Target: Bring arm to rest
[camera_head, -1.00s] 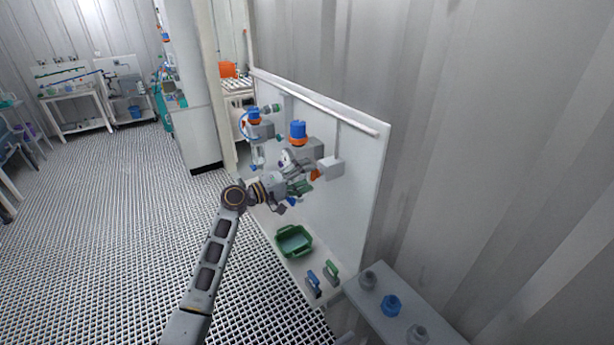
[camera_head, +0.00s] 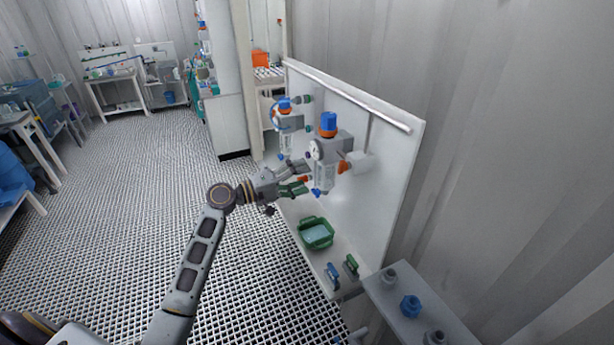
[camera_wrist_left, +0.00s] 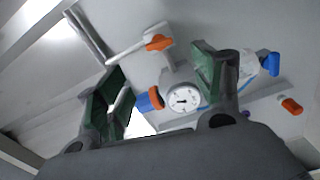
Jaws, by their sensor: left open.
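My left arm comes in from the lower left in the head view. Its gripper (camera_head: 302,178) is open and empty, in front of the white panel and just left of the nearer vessel (camera_head: 325,172). That vessel has a blue cap, a round gauge and orange fittings. In the left wrist view my gripper's green-padded fingers (camera_wrist_left: 165,88) stand wide apart. The round gauge (camera_wrist_left: 183,100) and a blue-and-orange fitting (camera_wrist_left: 150,98) show between and beyond them. I cannot tell whether a finger touches the vessel. My right gripper is not in view.
A second blue-capped vessel (camera_head: 287,135) stands farther back on the white panel (camera_head: 390,165). A green tray (camera_head: 316,233) and blue and green handled tools sit on the ledge below. A grey shelf (camera_head: 385,300) with knobs is at front right. The grated floor at left is clear.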

